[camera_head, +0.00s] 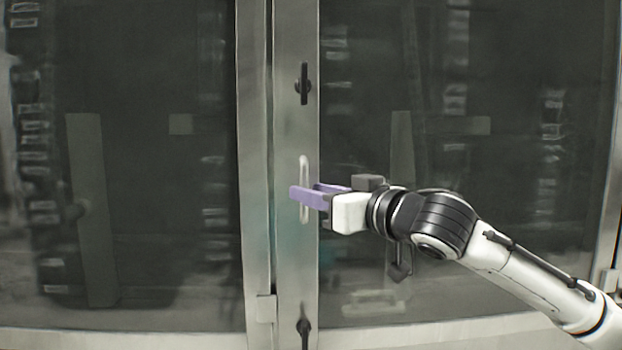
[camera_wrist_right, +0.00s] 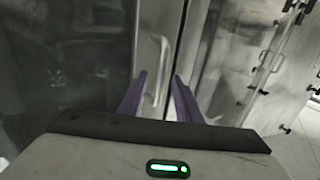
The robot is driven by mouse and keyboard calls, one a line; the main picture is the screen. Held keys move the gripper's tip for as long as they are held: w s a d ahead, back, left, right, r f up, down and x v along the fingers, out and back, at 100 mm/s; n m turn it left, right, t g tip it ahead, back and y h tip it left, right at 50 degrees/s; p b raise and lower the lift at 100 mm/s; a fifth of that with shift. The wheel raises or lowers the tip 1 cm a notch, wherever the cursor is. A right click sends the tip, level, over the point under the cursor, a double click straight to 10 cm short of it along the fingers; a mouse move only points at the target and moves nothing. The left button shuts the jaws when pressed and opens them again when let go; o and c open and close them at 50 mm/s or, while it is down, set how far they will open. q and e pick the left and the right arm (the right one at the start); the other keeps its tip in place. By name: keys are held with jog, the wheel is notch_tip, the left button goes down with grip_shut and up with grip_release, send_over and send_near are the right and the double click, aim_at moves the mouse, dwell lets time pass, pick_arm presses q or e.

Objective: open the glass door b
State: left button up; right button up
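A glass door (camera_head: 480,60) with a metal frame fills the right of the head view; no letter shows on it. A pale vertical bar handle (camera_head: 304,165) is on its left upright. The handle also shows in the right wrist view (camera_wrist_right: 162,62). My right gripper (camera_head: 305,189) is at the handle's middle, its purple fingers apart. In the right wrist view the handle appears between the two fingers (camera_wrist_right: 159,78). I cannot tell whether either finger touches it. The door looks shut. My left gripper is not in view.
A black latch (camera_head: 303,84) is above the handle and another (camera_head: 304,330) below it on the same upright. A second glass panel (camera_head: 150,60) is to the left. A bright floor and cabinet fronts (camera_wrist_right: 285,50) show at the right of the wrist view.

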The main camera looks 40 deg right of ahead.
jog(key=shift+w, duration=0.5)
grip_shut()
jog(key=shift+a, duration=0.1)
